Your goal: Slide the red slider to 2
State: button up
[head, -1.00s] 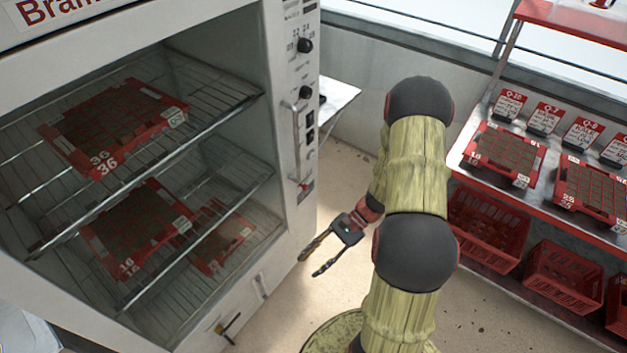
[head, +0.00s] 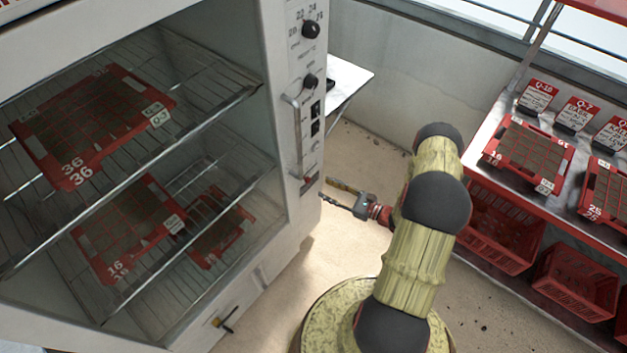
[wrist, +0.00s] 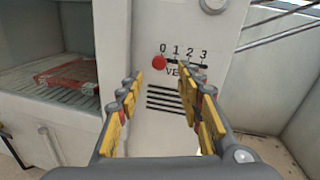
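The red slider (wrist: 159,62) is a round red knob at the left end of a short horizontal slot, under the 0 of a 0 1 2 3 scale (wrist: 184,49) in the wrist view. In the head view the red slider (head: 308,179) is a small red spot low on the cabinet's control panel (head: 310,100). My gripper (head: 336,190) is open and empty, in front of the panel and apart from it. In the wrist view its yellow-padded fingers (wrist: 160,105) stand apart, below the slider's height, with the right finger partly covering the slot's right end.
The white cabinet (head: 283,240) is open-fronted, with wire shelves holding red trays (head: 75,180). A vertical handle (head: 297,140) stands beside the panel. Vent slits (wrist: 170,100) lie below the slider. A rack (head: 480,190) with trays and red crates stands right. Floor between is clear.

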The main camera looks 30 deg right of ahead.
aim_at(309, 181)
jog(key=b+x, duration=0.1)
jog(key=x, duration=0.6)
jog(key=shift+b, duration=0.35)
jog(key=shift+c, duration=0.5)
jog(key=c, duration=0.8)
jog(key=shift+f, duration=0.1)
grip_shut()
